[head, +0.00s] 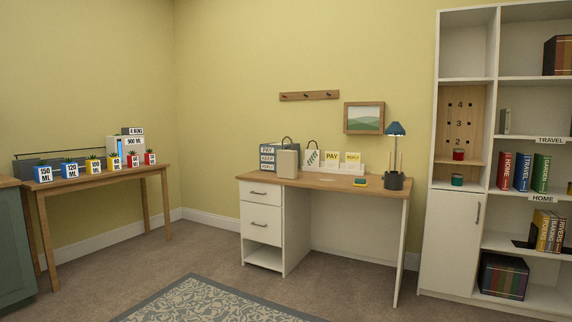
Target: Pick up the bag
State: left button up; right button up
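A plain beige bag (287,164) with a raised handle stands upright on the desk (330,184), left of its middle. Behind it and to the right is a white bag (312,158) with a leaf print and a thin handle, partly hidden at its lower edge. Both bags are across the room from me. Neither of my grippers shows in the head view.
A plant table (100,182) stands left, a white shelf unit (450,235) right. A patterned rug (210,302) lies on open floor before the desk.

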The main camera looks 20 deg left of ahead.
aim_at(287, 161)
jog(key=i+j+u, duration=0.7)
jog(key=i, duration=0.25)
jog(key=i+j+u, duration=0.15)
jog(key=i+u, duration=0.25)
jog(key=i+j, duration=0.1)
jog(key=i, duration=1.4)
jog(key=i+j+z, duration=0.15)
jog(key=i+z, duration=0.25)
jog(key=i+j+z, duration=0.75)
